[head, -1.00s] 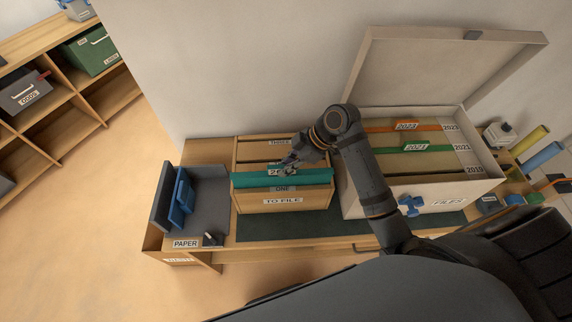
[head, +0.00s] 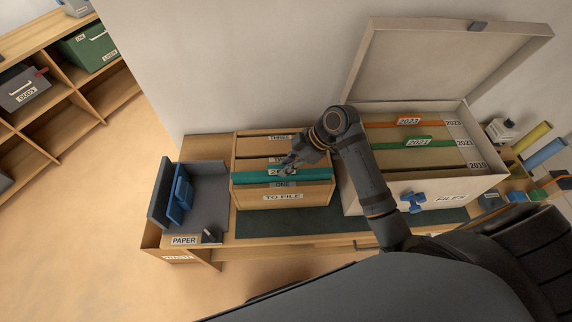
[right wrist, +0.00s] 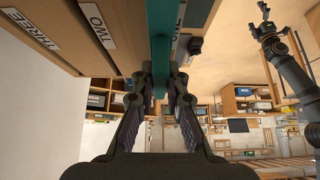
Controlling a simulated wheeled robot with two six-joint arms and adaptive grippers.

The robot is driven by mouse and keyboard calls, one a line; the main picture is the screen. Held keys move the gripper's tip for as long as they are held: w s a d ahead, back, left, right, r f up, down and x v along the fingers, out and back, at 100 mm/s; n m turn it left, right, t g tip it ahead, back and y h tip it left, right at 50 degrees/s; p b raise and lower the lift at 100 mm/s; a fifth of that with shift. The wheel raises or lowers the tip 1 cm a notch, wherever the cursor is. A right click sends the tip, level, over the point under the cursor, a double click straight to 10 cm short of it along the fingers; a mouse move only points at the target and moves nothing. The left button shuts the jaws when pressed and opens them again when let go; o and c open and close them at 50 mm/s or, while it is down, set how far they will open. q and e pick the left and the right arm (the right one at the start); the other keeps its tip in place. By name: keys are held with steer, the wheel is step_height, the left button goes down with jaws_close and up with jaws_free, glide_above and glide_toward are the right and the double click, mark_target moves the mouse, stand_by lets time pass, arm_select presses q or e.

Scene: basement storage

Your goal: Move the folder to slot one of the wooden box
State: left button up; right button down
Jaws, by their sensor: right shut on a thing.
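The teal folder (head: 250,178) spans the wooden box (head: 310,199) behind its ONE label (head: 285,184), with its upper edge showing and its lower part hidden. The box front reads TO FILE, and the TWO and THREE dividers stand behind the folder. My right gripper (head: 289,170) is shut on the folder's top edge near its middle. In the right wrist view the folder (right wrist: 160,40) runs between the fingers (right wrist: 160,86), between the TWO and ONE labels. My left gripper (right wrist: 265,22) shows small in the right wrist view; its jaws are unclear.
A grey PAPER tray (head: 208,192) with a blue item stands left of the box. A large open FILES box (head: 440,195) with orange and green folders stands close on the right. A dark green mat (head: 300,222) lies in front.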

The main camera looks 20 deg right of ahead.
steer(key=shift+f+b, duration=1.1)
steer(key=shift+f, duration=0.7)
steer(key=c, duration=1.3)
jaws_free()
steer(key=shift+d+r, duration=0.1)
steer(key=v, duration=1)
steer(key=shift+s+d+r, duration=0.1)
steer(key=shift+d+r, duration=0.15)
steer(key=shift+d, duration=0.1)
steer(key=shift+s+d+r, duration=0.1)
steer(key=shift+r, duration=0.35)
